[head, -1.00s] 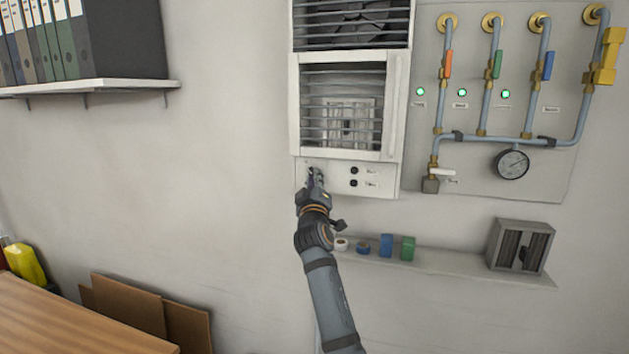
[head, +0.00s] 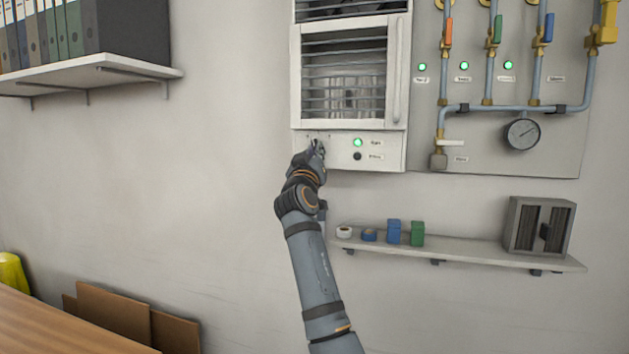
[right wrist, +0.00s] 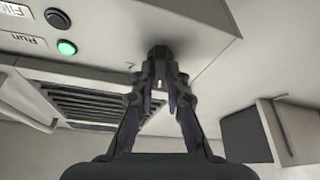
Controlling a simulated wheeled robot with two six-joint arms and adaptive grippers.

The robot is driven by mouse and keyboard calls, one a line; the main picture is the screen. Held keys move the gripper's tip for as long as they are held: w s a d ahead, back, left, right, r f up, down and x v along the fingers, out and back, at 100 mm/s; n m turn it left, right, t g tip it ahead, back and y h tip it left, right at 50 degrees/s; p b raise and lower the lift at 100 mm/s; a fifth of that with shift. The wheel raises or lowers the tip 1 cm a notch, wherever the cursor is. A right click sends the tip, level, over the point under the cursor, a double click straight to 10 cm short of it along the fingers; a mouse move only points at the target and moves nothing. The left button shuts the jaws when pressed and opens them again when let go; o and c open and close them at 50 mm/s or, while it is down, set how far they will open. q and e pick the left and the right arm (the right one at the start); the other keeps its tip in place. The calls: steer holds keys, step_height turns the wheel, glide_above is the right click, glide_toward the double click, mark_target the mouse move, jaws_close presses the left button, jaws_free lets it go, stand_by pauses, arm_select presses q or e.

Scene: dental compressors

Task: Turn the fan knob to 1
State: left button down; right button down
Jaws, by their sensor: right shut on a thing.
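The fan knob (right wrist: 158,52) is a small black knob on the white panel (head: 390,160) under the fan unit's grille. My right gripper (head: 317,149) is at the left part of this panel and covers the knob in the head view. In the right wrist view its fingers (right wrist: 160,80) close together on the knob. Small marks (right wrist: 131,66) show beside the knob, too small to read surely. The lamp labelled Run (head: 358,142) glows green, and the lamp below it (head: 357,156) is dark. My left gripper is not in view.
A narrow shelf (head: 470,251) with tape rolls, small blocks and a grey box (head: 540,226) is below right. A pipe board with a gauge (head: 522,133) is on the right. A binder shelf (head: 95,72) is at upper left. The wall between is bare.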

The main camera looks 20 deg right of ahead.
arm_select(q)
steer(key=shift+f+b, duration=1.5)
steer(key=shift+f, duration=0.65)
arm_select(e)
steer(key=shift+w+f+m+g+h, duration=0.15)
steer(key=shift+m+g+h, duration=0.35)
steer(key=shift+m, duration=0.75)
steer(key=shift+f+m+g+h, duration=0.2)
steer(key=shift+m+h, duration=0.5)
steer(key=shift+m, duration=0.55)
steer(key=shift+r, duration=0.1)
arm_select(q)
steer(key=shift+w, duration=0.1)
arm_select(e)
steer(key=c, duration=1.4)
jaws_free()
steer(key=shift+w, duration=0.1)
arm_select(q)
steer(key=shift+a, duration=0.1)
arm_select(e)
steer(key=shift+o, duration=0.2)
steer(key=shift+r, duration=0.1)
